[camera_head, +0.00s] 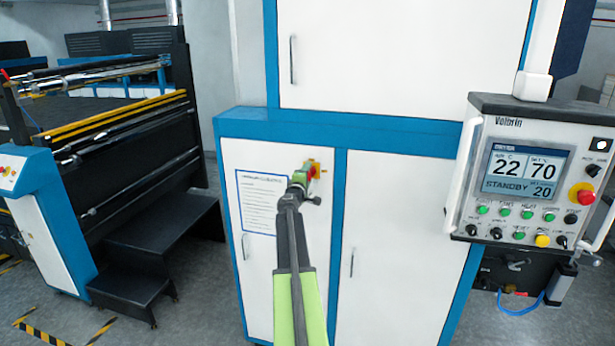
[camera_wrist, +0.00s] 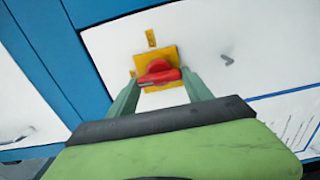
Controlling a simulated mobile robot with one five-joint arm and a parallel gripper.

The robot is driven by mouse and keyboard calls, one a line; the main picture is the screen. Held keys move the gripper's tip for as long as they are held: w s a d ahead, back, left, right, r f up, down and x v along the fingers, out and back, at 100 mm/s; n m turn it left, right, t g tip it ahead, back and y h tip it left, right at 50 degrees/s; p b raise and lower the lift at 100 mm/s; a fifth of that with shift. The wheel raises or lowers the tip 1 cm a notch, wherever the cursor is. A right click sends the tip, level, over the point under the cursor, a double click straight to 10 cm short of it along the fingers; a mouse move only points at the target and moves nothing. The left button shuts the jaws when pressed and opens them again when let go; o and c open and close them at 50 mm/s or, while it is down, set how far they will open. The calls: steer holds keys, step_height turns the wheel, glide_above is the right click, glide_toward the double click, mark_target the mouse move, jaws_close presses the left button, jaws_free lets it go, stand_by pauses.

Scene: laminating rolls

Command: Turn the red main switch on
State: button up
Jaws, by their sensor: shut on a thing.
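The red main switch (camera_wrist: 158,74) is a red knob on a yellow square plate on a white cabinet door. In the wrist view it sits between the two fingers of my gripper (camera_wrist: 160,82), which is shut on it.
A printed sheet (camera_head: 262,203) is on the door left of the switch. A control panel (camera_head: 540,175) at the right reads STANDBY and carries several buttons. Black steps (camera_head: 150,245) and a roller machine stand at the left. Door handles (camera_head: 352,262) stick out nearby.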

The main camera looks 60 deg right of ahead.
stand_by(0.6)
steer(key=o, duration=1.4)
steer(key=shift+c, duration=0.2)
steer(key=v, duration=1.7)
steer(key=shift+a, duration=0.2)
